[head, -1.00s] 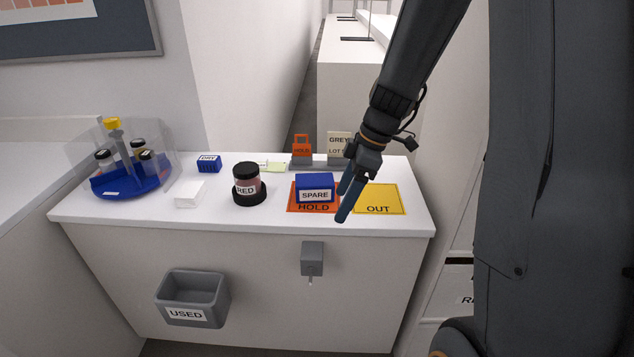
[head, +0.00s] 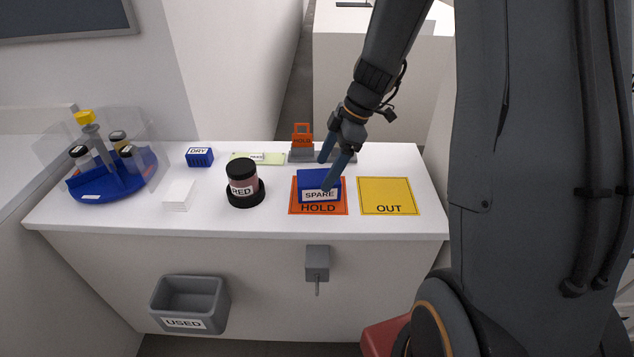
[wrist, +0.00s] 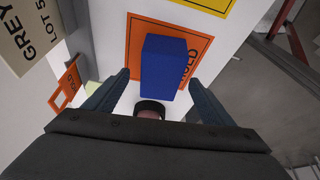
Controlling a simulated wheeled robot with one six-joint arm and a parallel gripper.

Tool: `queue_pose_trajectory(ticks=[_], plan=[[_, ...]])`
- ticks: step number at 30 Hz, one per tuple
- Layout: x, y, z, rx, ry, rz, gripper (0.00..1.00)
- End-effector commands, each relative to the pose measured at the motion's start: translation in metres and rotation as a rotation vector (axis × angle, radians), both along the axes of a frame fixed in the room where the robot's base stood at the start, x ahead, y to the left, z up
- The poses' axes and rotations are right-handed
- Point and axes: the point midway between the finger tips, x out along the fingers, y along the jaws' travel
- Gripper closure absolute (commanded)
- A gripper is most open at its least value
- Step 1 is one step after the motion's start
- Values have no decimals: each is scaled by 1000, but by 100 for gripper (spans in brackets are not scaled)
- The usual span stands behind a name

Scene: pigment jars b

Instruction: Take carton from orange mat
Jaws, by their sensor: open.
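The carton is a blue box (head: 319,181) with a white label reading SPARE. It sits on the orange mat (head: 334,209), which is marked HOLD. I see no contact between the fingers and the carton.
A yellow OUT mat (head: 388,195) lies empty to the right. A black-lidded RED jar (head: 242,183) stands on a dark base to the left. An orange HOLD tag (head: 302,138) stands behind. A blue rack (head: 113,180) with jars is far left. A grey USED bin (head: 190,303) hangs in front.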

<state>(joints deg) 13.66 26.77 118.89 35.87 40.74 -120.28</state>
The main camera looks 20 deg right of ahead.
Motion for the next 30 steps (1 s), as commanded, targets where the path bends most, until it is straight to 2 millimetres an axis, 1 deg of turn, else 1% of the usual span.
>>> queue_pose_trajectory(ticks=[5,9,14,30], plan=[[-1,8,-14,1,5,-2,23],[0,17,-30,1,5,-1,23],[2,23,-44,1,3,-1,23],[3,24,-47,0,1,1,23]])
